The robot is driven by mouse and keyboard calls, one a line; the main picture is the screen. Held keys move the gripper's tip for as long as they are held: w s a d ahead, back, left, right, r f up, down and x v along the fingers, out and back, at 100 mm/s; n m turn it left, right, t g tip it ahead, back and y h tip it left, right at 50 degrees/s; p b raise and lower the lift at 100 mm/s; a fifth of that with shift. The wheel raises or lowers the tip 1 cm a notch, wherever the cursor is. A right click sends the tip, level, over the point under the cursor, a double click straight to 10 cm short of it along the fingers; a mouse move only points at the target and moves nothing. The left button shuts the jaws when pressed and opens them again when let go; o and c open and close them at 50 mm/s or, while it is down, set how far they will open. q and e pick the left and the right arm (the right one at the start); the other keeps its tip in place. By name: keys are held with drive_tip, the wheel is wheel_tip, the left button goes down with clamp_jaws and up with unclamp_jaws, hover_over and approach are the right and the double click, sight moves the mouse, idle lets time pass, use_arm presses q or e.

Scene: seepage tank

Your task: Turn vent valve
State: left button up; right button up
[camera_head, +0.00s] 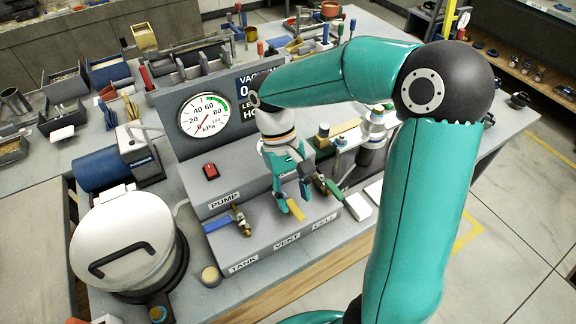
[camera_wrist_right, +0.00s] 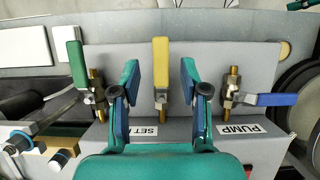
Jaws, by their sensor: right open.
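The vent valve is the middle one on the grey panel, with a yellow lever (camera_head: 295,209) above the VENT label. In the right wrist view its yellow lever (camera_wrist_right: 160,62) points straight up the picture from a brass stem (camera_wrist_right: 160,98). My right gripper (camera_head: 290,196) is at this valve. In the wrist view its two open fingers (camera_wrist_right: 159,76) stand either side of the lever, with a visible gap on each side. In the head view the gripper hides the valve's stem. My left gripper is not in view.
The blue-handled tank valve (camera_head: 218,222) and the green-handled cell valve (camera_head: 333,188) flank the vent valve closely. Behind stand a red switch (camera_head: 211,171) and a pressure gauge (camera_head: 205,115), its needle near the low end. A lidded silver tank (camera_head: 125,240) stands at left.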

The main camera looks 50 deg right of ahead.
sight(285, 194)
drive_tip(key=v, duration=1)
drive_tip(key=shift+s, duration=0.1)
